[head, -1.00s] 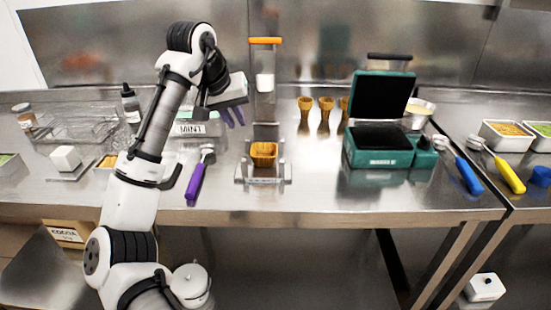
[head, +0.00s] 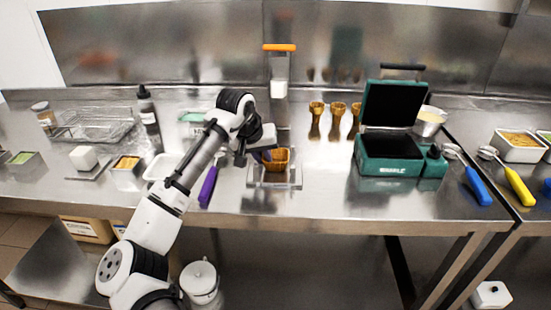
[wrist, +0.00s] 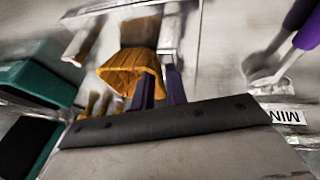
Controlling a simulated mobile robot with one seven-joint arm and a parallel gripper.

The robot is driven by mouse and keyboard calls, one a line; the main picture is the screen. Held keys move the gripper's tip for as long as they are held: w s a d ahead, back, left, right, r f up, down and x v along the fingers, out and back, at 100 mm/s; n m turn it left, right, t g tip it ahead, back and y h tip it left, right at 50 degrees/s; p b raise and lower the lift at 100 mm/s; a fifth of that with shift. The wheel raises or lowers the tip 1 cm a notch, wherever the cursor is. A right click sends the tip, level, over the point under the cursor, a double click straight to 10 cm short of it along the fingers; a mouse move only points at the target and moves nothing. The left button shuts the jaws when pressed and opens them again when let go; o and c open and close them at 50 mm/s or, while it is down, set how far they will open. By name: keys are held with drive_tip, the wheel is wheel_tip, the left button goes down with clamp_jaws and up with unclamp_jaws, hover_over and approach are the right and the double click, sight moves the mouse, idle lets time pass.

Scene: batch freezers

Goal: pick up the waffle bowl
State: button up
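The waffle bowl (head: 279,161) is a golden-brown ribbed cup in a clear-and-metal stand (head: 290,182) near the middle of the steel counter. In the wrist view the bowl (wrist: 128,74) lies just left of and partly behind my fingers. My gripper (head: 264,155) is at the bowl's left side in the head view, close to it. Whether a finger touches the bowl I cannot tell.
A teal waffle machine (head: 390,168) stands open to the right. Several waffle cones (head: 338,110) stand behind. An orange-topped dispenser (head: 279,70) is at the back. A purple-handled scoop (head: 208,188) lies to the left. The counter's front middle is clear.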

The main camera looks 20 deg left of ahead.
drive_tip(key=shift+w+f, duration=0.1)
drive_tip(key=shift+f, duration=0.25)
drive_tip(key=shift+c, duration=0.3)
clamp_jaws()
drive_tip(key=shift+r, duration=0.1)
